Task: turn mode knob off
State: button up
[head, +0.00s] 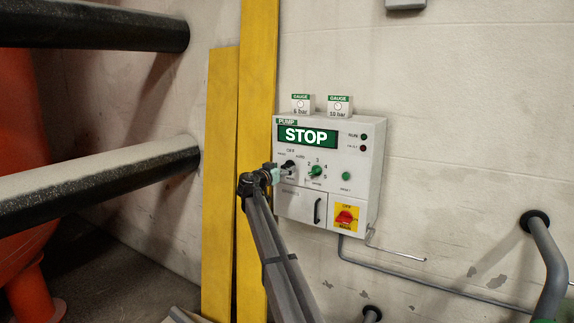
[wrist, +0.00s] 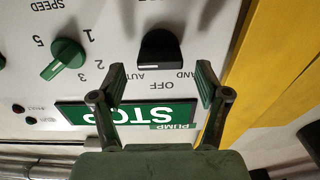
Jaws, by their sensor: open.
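The mode knob is black and sits at the upper left of the white pump panel, among the HAND, OFF and AUTO labels. In the head view the knob (head: 289,164) is partly covered by my gripper (head: 275,173). In the wrist view the panel is upside down, and the knob (wrist: 160,45) shows a small pale mark on its lower side, the side of the OFF label. My gripper (wrist: 162,75) is open, its fingertips spread to either side of the knob and a little below it in that view. I cannot tell whether they touch it. The display (head: 308,136) reads STOP.
A green speed knob (head: 316,171) sits right of the mode knob, with a green reset button (head: 346,176) beyond. A red and yellow main switch (head: 345,217) is below. Yellow boards (head: 256,100) stand left of the panel, and dark pipes (head: 100,190) run farther left.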

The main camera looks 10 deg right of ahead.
aim_at(284, 166)
jog(key=shift+p+x, duration=0.3)
jog(key=shift+x, duration=1.35)
jog(key=c, duration=1.2)
jog(key=shift+o, duration=0.2)
jog(key=shift+n+b, duration=0.4)
jog(key=shift+b, duration=0.1)
jog(key=n+b, duration=0.2)
jog(key=shift+w+a+f+b, duration=0.1)
jog(key=shift+f+b, duration=0.05)
jog(key=shift+b, duration=0.15)
jog(key=shift+w+n+b, duration=0.1)
jog(key=shift+n+b, duration=1.05)
jog(key=shift+n, duration=1.95)
